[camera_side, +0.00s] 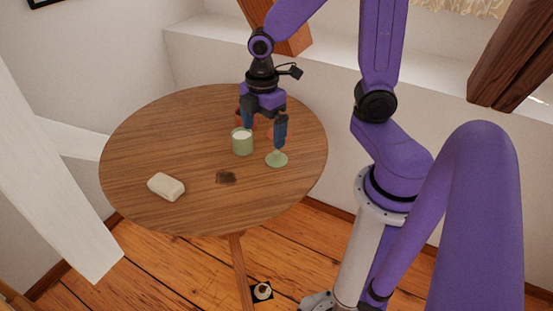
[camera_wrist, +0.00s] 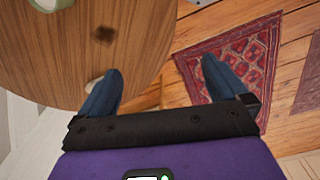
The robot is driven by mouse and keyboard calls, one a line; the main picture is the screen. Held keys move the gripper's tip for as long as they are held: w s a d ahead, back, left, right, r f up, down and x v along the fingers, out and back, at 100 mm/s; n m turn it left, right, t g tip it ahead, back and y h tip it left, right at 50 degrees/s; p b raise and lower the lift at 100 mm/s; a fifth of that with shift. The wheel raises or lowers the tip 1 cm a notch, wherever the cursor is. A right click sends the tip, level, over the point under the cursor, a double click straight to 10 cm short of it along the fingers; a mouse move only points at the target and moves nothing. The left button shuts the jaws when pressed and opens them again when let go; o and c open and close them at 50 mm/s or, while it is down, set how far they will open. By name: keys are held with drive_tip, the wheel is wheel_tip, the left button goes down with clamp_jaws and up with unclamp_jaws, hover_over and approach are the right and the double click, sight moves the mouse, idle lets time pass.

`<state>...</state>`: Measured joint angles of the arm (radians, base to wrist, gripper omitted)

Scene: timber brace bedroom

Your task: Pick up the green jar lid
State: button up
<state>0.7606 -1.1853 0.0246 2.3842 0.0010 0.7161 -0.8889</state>
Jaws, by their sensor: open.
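The green jar lid (camera_side: 277,160) lies on the round wooden table near its right side in the side view. It is pale green, with a raised part in its middle. My gripper (camera_side: 264,137) is open and points down over the table. Its right finger is just above the lid in the picture; I cannot tell whether they touch. In the wrist view, my gripper (camera_wrist: 160,78) is open with nothing held between its fingers. I cannot make out the lid there.
A green jar with white contents (camera_side: 242,142) stands left of the lid; the wrist view shows its edge (camera_wrist: 47,4). A dark patch (camera_side: 226,177) and pale soap bar (camera_side: 166,187) are on the table (camera_side: 150,135). Reddish items behind the gripper are mostly hidden. A red rug (camera_wrist: 235,55) lies below.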

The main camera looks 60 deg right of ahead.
drive_tip(key=w+d+f+n, duration=0.1)
drive_tip(key=w+d+f, duration=0.3)
drive_tip(key=w+d, duration=0.3)
drive_tip(key=n, duration=0.2)
hover_over(277, 153)
wheel_tip(277, 153, down, 4)
drive_tip(key=shift+w+d+f, duration=0.1)
drive_tip(key=shift+f, duration=4.2)
drive_tip(key=shift+w+d+f, duration=0.1)
drive_tip(key=shift+f, duration=4.15)
drive_tip(key=c, duration=0.9)
